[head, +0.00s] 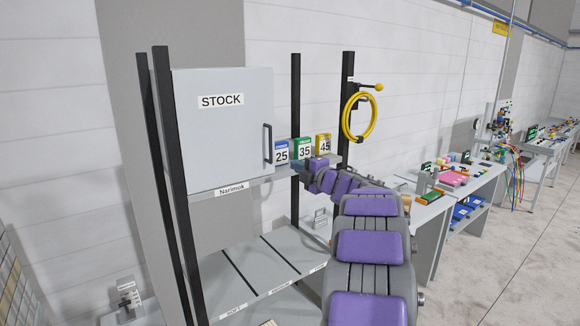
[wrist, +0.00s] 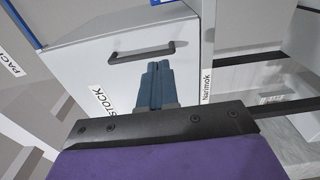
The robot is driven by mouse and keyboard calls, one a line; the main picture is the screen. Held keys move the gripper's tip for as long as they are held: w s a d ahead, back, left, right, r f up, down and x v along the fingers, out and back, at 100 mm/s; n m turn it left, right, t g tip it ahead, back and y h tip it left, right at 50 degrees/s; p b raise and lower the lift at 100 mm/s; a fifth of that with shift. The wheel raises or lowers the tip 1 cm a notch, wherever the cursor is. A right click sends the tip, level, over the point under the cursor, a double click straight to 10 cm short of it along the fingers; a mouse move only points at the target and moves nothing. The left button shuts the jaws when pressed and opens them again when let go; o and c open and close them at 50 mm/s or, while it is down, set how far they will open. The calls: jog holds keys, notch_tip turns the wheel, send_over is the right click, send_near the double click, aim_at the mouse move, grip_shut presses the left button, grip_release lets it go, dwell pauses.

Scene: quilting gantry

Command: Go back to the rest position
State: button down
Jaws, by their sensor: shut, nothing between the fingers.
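My gripper (wrist: 157,70) is shut and empty, its two blue-grey fingers together in the wrist view. Behind them are the white STOCK cabinet door (wrist: 85,70) and its dark bar handle (wrist: 142,50). The fingers look apart from the handle, but the distance is hard to judge. In the head view my purple and grey arm reaches out from the bottom, and my gripper (head: 298,171) is at its far end beside the shelf, just right of the cabinet (head: 222,135). The cabinet door looks closed in the head view, with its handle (head: 268,143) on the right edge.
Boxes marked 25 (head: 281,152), 35 (head: 304,149) and 45 (head: 323,144) stand on the shelf close to my gripper. A yellow hose coil (head: 346,116) hangs on the right post. Below is a divided grey shelf (head: 262,262). Workbenches line the right wall; the floor there (head: 505,235) is clear.

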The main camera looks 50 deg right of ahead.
jog(key=s+a+f+m+g+h+b, duration=0.1)
jog(key=s+a+f+m+g+b, duration=0.3)
jog(key=a+f, duration=0.45)
jog(key=s+a+f+m+g+h+b, duration=0.1)
jog(key=s+a+f+m+g+b, duration=0.15)
jog(key=a+f+m, duration=0.6)
jog(key=s+a+f+m+g+h+b, duration=0.15)
jog(key=a+f+m+g+b, duration=0.3)
jog(key=a, duration=0.55)
jog(key=s+a+f+g+y+b, duration=0.1)
jog(key=s+a+f+g+y, duration=0.1)
jog(key=s+a+f, duration=0.4)
jog(key=s+a+f+n+g+y+b, duration=0.1)
jog(key=s+a+f+g+y+b, duration=0.1)
jog(key=s+a+f, duration=0.4)
jog(key=s+a+f+g+y+b, duration=0.2)
jog(key=s+a+f, duration=0.4)
jog(key=s+a, duration=0.7)
jog(key=shift+s+g+y, duration=0.65)
jog(key=shift+s+g, duration=0.45)
jog(key=shift+g, duration=0.1)
